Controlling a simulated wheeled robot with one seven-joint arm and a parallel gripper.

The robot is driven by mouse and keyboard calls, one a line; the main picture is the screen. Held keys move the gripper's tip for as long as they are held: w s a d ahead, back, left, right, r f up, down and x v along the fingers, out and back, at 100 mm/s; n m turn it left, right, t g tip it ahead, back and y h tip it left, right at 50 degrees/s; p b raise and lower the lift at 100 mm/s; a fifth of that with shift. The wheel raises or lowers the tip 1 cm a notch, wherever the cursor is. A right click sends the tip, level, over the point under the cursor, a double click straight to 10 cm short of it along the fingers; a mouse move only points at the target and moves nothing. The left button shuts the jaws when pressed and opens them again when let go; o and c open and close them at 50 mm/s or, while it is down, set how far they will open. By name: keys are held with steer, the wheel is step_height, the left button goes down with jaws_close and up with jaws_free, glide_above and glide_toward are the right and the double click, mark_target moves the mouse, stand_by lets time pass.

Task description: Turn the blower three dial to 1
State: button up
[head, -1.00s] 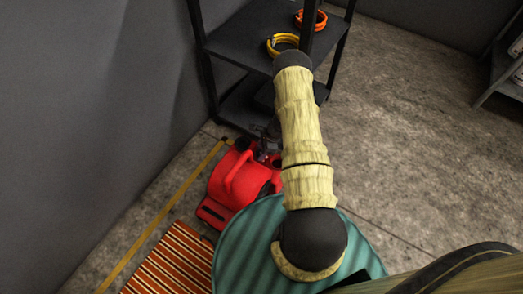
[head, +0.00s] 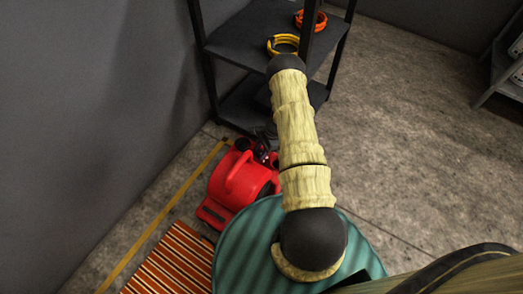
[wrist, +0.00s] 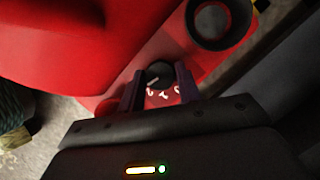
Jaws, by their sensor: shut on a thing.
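The red blower (head: 232,180) stands on the floor by the wall, in front of the black shelf. In the wrist view its red casing (wrist: 75,45) fills the upper left. A small dark round dial (wrist: 160,74) with a white pointer line sits on its red panel. The line points toward the lower left. White figures lie along the dial's lower side, too small and blurred to read surely. My gripper (wrist: 162,84) is shut on the dial, one dark finger at each side. In the head view my gripper (head: 265,153) is small and dark at the blower's far end.
A round dark socket-like opening (wrist: 214,22) is on the panel beyond the dial. The black shelf (head: 236,47) rises close behind the blower, with yellow (head: 283,44) and orange (head: 311,18) coils on it. An orange striped mat (head: 172,262) lies in front. Floor at the right is open.

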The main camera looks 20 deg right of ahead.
mark_target(260, 151)
steer(key=n, duration=0.2)
steer(key=n+g, duration=0.1)
steer(key=n, duration=0.1)
steer(key=n+g, duration=0.1)
steer(key=n, duration=0.1)
steer(key=shift+w+n+h+b, duration=0.25)
steer(key=shift+n+h+b, duration=0.05)
steer(key=shift+h+b, duration=0.1)
steer(key=n+g, duration=0.1)
steer(key=n, duration=0.1)
steer(key=n+h, duration=0.1)
steer(key=n, duration=0.2)
steer(key=shift+w+a+n+g+h, duration=0.1)
steer(key=shift+n+g+h, duration=0.2)
steer(key=shift+g, duration=0.1)
steer(key=o, duration=1)
steer(key=shift+c, duration=0.2)
steer(key=shift+r, duration=0.15)
step_height(260, 151, up, 10)
steer(key=p, duration=0.4)
